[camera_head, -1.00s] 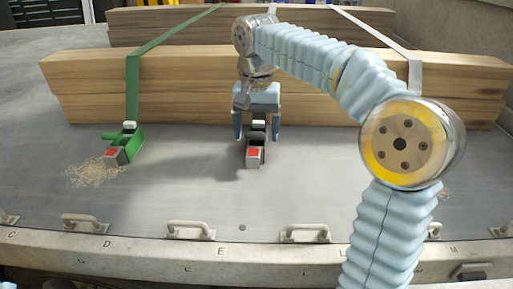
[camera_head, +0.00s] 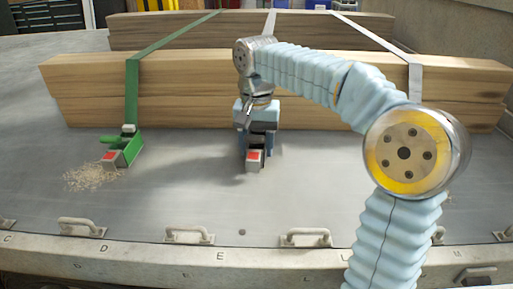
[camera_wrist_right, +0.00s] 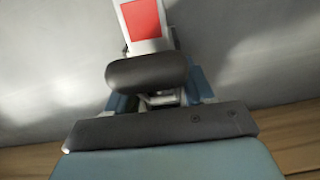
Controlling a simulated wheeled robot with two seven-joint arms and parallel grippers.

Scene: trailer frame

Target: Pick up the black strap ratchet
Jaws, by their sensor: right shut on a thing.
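The black strap ratchet (camera_head: 255,158) is at the middle of the trailer bed, in front of the timber, with a grey end bearing a red patch. My right gripper (camera_head: 257,140) points down over it and is shut on it, with a finger on each side. In the right wrist view the ratchet's dark rounded handle (camera_wrist_right: 148,71) and its red-patched end show between the blue fingers (camera_wrist_right: 160,103). I cannot tell whether the ratchet is clear of the bed. My left gripper is not in view.
Stacked timber beams (camera_head: 180,85) lie across the back. A green ratchet (camera_head: 125,146) on a green strap stands at left beside sawdust (camera_head: 92,176). A grey strap (camera_head: 415,85) crosses the beams at right. Metal handles (camera_head: 82,226) line the front edge; the bed between is clear.

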